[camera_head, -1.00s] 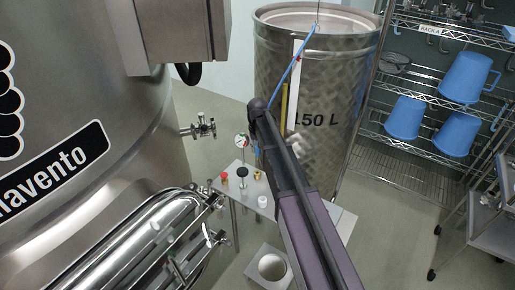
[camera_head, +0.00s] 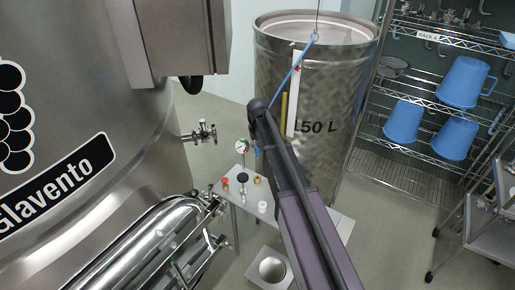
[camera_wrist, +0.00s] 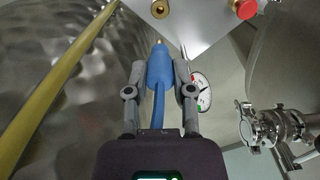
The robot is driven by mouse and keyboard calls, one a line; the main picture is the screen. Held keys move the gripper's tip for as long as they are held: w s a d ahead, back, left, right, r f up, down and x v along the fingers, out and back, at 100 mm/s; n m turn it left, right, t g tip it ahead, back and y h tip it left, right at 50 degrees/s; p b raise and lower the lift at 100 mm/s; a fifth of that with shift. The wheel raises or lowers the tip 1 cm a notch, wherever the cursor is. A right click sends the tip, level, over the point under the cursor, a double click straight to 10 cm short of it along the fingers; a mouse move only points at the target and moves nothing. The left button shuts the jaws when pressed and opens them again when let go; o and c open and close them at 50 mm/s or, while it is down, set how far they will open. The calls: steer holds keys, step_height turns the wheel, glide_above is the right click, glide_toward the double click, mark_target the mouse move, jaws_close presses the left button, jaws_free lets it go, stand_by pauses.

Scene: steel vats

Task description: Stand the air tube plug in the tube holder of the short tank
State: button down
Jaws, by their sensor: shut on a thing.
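The air tube plug (camera_wrist: 160,68) is blue with a brass tip, in the wrist view. My gripper (camera_wrist: 160,72) is shut on it, one finger on each side, with the tip pointing away from my wrist. Its blue air tube (camera_head: 291,72) runs up to the top of the steel 150 L tank (camera_head: 285,60) in the head view. My arm hides most of the gripper there. A small steel table (camera_head: 248,198) stands beside the tank, with red, black, brass and white fittings. In the wrist view its edge (camera_wrist: 200,25) and a brass fitting (camera_wrist: 160,9) lie ahead of the plug. I cannot tell which part is the tube holder.
A big Glavento tank (camera_head: 85,80) fills the left, with a valve (camera_head: 203,133). A round gauge (camera_wrist: 203,92) is close right of the gripper. A yellow tube (camera_wrist: 62,75) runs along the 150 L tank. A rack with blue jugs (camera_head: 462,82) stands at right.

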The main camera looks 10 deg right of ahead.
steer(key=shift+r+p, duration=0.35)
steer(key=shift+r, duration=0.15)
steer(key=shift+r+p, duration=1.35)
steer(key=shift+m, duration=0.4)
steer(key=m, duration=0.3)
steer(key=shift+m, duration=0.3)
steer(key=m, duration=0.4)
steer(key=shift+m, duration=0.4)
steer(key=shift+f, duration=0.1)
